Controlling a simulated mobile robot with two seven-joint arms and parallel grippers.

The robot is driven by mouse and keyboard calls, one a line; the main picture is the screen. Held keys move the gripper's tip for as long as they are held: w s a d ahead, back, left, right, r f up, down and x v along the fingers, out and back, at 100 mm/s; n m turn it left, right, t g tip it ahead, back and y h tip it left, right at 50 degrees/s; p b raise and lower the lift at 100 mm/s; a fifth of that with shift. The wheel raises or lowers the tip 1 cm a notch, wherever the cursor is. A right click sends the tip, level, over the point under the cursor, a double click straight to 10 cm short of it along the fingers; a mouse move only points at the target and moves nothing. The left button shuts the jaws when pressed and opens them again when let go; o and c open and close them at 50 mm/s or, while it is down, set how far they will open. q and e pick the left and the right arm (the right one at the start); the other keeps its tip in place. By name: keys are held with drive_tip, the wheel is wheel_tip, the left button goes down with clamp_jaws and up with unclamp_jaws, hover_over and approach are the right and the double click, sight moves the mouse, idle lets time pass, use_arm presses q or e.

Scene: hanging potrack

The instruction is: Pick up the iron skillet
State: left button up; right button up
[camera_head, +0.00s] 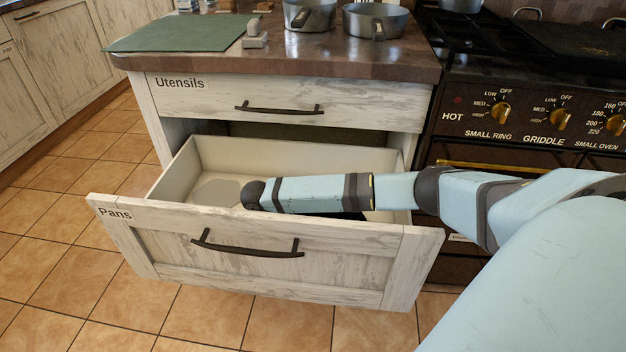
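The drawer labelled "Pans" (185,165) is pulled open below the counter. My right arm reaches in from the right, low across the drawer. Its dark rounded end (253,194) is inside, close behind the drawer front. The fingers are hidden there, so I cannot tell whether they are open or shut, or whether they touch anything. A small dark patch (349,215) shows under my arm in the drawer. It may be part of the iron skillet, but too little is visible to be sure. My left gripper is not in view.
Two metal pans (376,22) stand on the counter (300,58), with a green mat (180,33) to their left. The "Utensils" drawer (290,101) is above the open one. A black stove (530,120) is at the right. Tiled floor lies clear at the left.

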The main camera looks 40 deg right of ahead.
drive_tip(key=shift+d+f, duration=0.1)
drive_tip(key=shift+f, duration=0.1)
clamp_jaws()
idle(0.9)
idle(0.3)
